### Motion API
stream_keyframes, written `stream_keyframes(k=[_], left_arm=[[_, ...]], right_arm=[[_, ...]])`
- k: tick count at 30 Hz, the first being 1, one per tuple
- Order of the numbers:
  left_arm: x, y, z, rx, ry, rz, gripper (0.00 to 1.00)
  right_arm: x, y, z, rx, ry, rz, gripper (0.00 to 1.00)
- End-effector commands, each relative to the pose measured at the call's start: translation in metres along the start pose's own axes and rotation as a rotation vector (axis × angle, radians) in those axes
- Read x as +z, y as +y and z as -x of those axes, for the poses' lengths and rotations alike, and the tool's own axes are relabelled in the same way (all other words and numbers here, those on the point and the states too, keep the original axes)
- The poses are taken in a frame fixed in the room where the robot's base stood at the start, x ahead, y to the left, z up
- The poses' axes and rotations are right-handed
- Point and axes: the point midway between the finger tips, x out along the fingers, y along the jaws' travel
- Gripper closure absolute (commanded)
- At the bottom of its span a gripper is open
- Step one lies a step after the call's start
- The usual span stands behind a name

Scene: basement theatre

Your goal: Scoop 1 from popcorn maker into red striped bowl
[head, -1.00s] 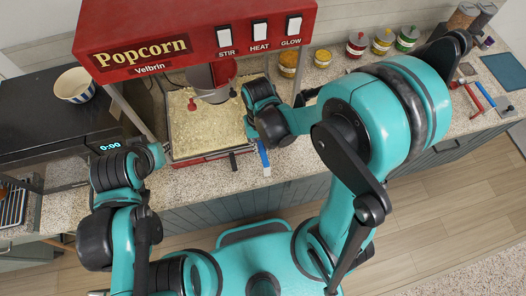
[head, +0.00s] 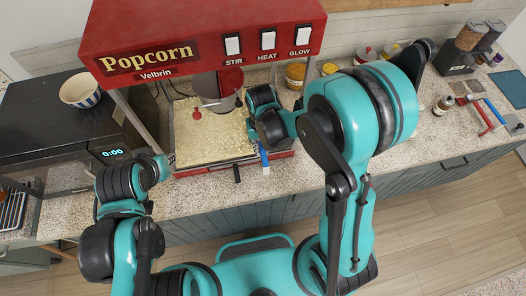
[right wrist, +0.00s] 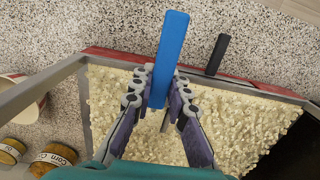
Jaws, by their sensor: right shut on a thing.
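The red popcorn maker (head: 200,38) stands on the counter, its tray full of popcorn (head: 205,140). My right gripper (right wrist: 160,78) is shut on the blue handle (right wrist: 168,45) of a scoop over the tray's front edge. The handle also shows in the head view (head: 264,158); the scoop's head is mostly hidden between the fingers and in the popcorn. A pale bowl with a reddish rim (right wrist: 27,98) is cut off at the left of the right wrist view; its stripes are not clear. My left gripper (head: 160,164) is left of the maker, its fingers unclear.
A black handle (right wrist: 217,55) sticks out from the tray front. A black microwave (head: 60,125) with a blue-striped bowl (head: 80,90) is on the left. Jars (right wrist: 52,158) stand right of the maker. The front counter strip is clear.

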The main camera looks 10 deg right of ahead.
Motion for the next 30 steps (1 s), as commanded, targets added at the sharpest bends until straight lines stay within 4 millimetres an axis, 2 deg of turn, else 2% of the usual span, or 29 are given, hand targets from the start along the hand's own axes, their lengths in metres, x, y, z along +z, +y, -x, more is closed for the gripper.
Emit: stream_keyframes(k=[19, 30], left_arm=[[-0.002, 0.0, 0.003, 0.0, 0.0, 0.0, 0.81], [-0.012, 0.0, 0.017, 0.0, 0.0, 0.0, 0.81]], right_arm=[[-0.049, 0.0, -0.003, 0.0, 0.046, -0.001, 1.0], [-0.032, 0.0, 0.023, 0.0, 0.086, 0.0, 1.0]])
